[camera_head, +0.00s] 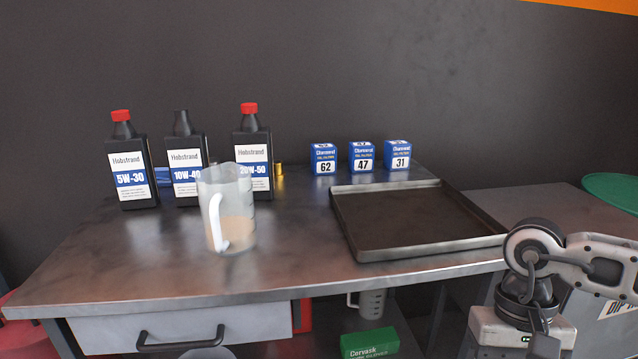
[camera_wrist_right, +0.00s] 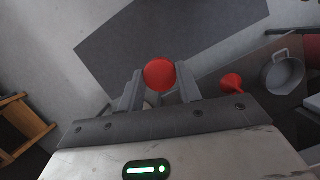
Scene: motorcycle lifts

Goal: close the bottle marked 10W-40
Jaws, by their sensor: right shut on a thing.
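The 10W-40 bottle (camera_head: 186,160) stands upright at the back left of the bench, between two others. It is black with a white and blue label, and its dark neck has no cap on it. A clear jug (camera_head: 229,210) with some amber liquid stands in front and hides part of its lower right side. My right gripper (camera_wrist_right: 159,80) is shut on a red cap (camera_wrist_right: 160,72), seen in the right wrist view. In the head view my right arm is at the lower right, beyond the bench's right front, away from the bottle. My left gripper is not in view.
The 5W-30 bottle (camera_head: 127,165) and 20W-50 bottle (camera_head: 252,140) have red caps. A dark tray (camera_head: 420,245) lies on the right, with blue filter boxes (camera_head: 362,156) behind. The front left bench top is clear. The wrist view shows a red funnel (camera_wrist_right: 232,82) and metal pot (camera_wrist_right: 283,73).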

